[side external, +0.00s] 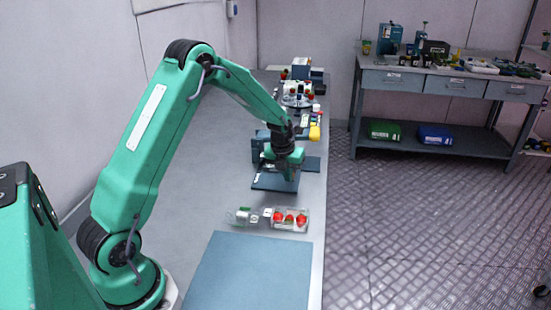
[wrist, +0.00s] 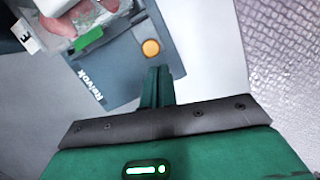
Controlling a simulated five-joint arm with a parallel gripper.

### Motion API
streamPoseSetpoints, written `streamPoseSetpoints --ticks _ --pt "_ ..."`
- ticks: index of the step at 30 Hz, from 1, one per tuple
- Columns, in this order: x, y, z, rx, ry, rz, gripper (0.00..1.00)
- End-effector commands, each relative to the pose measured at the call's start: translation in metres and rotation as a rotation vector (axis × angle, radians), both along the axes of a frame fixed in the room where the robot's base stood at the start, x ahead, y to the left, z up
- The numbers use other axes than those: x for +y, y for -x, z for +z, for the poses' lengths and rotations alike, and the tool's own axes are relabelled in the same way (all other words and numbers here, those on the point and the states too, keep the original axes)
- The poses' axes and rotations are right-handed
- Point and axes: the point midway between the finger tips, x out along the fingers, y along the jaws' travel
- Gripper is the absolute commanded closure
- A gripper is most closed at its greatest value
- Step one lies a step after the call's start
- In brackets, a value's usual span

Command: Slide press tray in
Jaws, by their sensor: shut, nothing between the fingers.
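The press shows in the wrist view as a blue-grey base (wrist: 120,62) with "Relvok" lettering and an orange round button (wrist: 151,48). At its upper left a pale clear tray (wrist: 62,24) with reddish contents shows, with a green tab (wrist: 89,39) at its near edge. I cannot tell how far in the tray sits. In the side view the blue base (side external: 268,183) lies under my gripper (side external: 290,178). In the wrist view my gripper (wrist: 158,72) is shut and empty, its fingertips just below the button over the base's near edge. Contact is unclear.
A clear box with red berries (side external: 290,219) and small clear containers (side external: 243,216) stand nearer on the bench. A blue mat (side external: 250,272) lies in front. Other devices (side external: 298,95) stand farther back. The bench's right edge is close to the press.

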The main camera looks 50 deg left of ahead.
Motion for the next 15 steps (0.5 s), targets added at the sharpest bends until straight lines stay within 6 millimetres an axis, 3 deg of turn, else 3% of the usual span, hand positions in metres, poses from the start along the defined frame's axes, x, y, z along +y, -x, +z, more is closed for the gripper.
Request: streamPoseSetpoints --ticks 15 --pt "0.0029 -0.0046 0.0000 0.001 -0.001 0.000 1.00"
